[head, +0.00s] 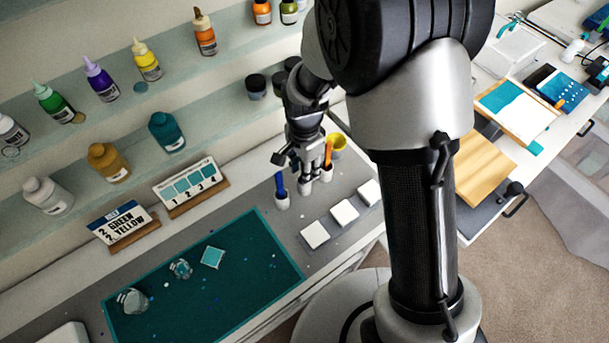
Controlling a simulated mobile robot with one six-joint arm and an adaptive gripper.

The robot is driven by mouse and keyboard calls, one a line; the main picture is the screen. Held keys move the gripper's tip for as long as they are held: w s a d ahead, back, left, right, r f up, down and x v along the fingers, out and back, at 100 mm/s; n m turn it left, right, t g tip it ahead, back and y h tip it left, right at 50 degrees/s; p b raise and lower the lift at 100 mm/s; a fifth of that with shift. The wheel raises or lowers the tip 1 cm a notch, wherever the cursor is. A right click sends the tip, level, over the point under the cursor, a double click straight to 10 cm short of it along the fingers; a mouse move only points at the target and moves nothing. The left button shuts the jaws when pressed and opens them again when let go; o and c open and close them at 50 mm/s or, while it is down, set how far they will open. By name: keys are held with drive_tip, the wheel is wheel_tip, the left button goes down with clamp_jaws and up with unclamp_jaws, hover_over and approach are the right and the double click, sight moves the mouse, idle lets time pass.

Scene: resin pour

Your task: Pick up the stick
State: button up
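My gripper (309,172) points down between the blue and orange sticks, close above the middle holder. Its fingers are small and dark in this view, so I cannot tell how far apart they are or whether they hold anything.
A yellow cup (336,142) stands behind the orange stick. Several white square blocks (345,212) lie in front. A teal mat (215,285) with small clear cups is to the left. Label cards (190,186) and bottle shelves line the wall. My arm blocks the centre right.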

clamp_jaws()
drive_tip(key=shift+r, duration=0.1)
idle(0.3)
